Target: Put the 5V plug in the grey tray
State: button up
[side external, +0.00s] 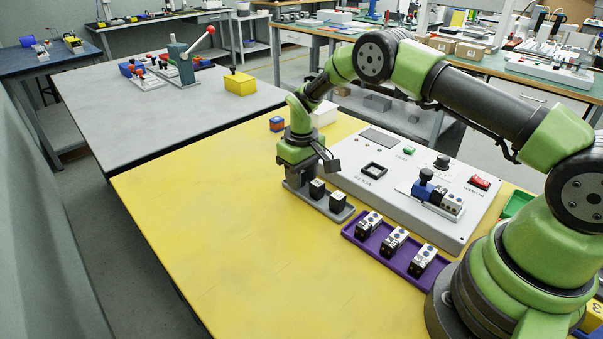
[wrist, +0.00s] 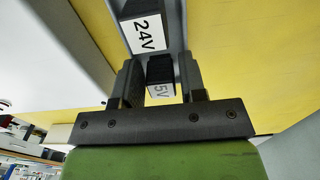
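The grey tray (side external: 312,204) lies on the yellow table, left of the control panel. Two black plugs with white labels stand in it in the side view, a nearer one (side external: 338,201) and a middle one (side external: 317,188). My gripper (side external: 303,176) points down over the far end of the tray and hides what is there. In the wrist view, the 5V plug (wrist: 160,72) is between the two fingers of my gripper (wrist: 158,82), with narrow gaps either side. The fingers look open. A 24V plug (wrist: 145,32) stands beside it in the tray.
A purple tray (side external: 372,246) with several black-and-white blocks lies nearer my base. The control panel (side external: 425,165) with switches and a square socket is right of the tray. The yellow table (side external: 220,230) is clear on the left.

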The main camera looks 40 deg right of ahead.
jog(key=shift+o, duration=0.9)
notch_tip(320, 180, up, 12)
jog(key=shift+r, duration=0.25)
jog(key=s+a+r+m+t+y, duration=0.1)
jog(key=s+a+r+t, duration=0.1)
jog(key=s+r, duration=0.5)
jog(key=s+a+r+m+t, duration=0.15)
jog(key=s+r, duration=0.25)
jog(key=r, duration=0.6)
jog(key=s+a+m+t+y, duration=0.1)
jog(key=s+a+t, duration=0.1)
jog(key=s, duration=1.4)
jog(key=shift+s+r+t, duration=0.15)
jog(key=shift+s+t, duration=0.05)
jog(key=shift+t, duration=0.65)
